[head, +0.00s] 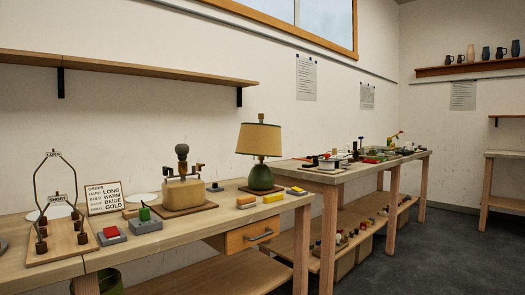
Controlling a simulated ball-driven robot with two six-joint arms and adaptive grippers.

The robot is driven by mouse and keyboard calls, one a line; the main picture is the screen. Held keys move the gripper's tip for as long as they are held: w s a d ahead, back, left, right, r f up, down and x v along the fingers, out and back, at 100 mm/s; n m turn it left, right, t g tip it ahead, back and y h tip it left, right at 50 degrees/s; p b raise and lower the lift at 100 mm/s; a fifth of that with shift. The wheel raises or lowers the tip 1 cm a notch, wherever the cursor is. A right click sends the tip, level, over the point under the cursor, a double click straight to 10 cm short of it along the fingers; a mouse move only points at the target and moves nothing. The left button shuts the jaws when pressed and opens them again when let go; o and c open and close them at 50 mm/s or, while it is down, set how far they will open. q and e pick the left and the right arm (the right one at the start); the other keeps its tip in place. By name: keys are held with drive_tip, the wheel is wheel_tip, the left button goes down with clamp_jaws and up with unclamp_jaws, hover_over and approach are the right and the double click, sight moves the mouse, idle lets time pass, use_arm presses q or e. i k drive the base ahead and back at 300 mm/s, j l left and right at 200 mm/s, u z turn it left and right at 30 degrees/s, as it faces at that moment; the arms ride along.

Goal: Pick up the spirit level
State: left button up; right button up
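I cannot pick out the spirit level for certain. A small yellow block (272,197) lies near the front edge of the near workbench (215,219), right of an orange-topped block (246,202). It is too small to tell whether it is a level. The farther workbench (345,176) carries many small tools and parts, too small to name. Neither of my grippers shows in the head view.
The near bench holds a green lamp with a beige shade (260,139), a wooden fixture (184,190), an order card (104,197) and a harp rack (60,238). A drawer (248,235) sits below the top. Dark floor (440,245) is clear at the right.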

sight(277, 197)
drive_tip(key=i+l+u, duration=0.1)
drive_tip(key=u, duration=0.3)
drive_tip(key=i+l+u, duration=0.1)
drive_tip(key=u, duration=0.35)
drive_tip(key=i+l+u, duration=0.15)
drive_tip(key=u, duration=0.25)
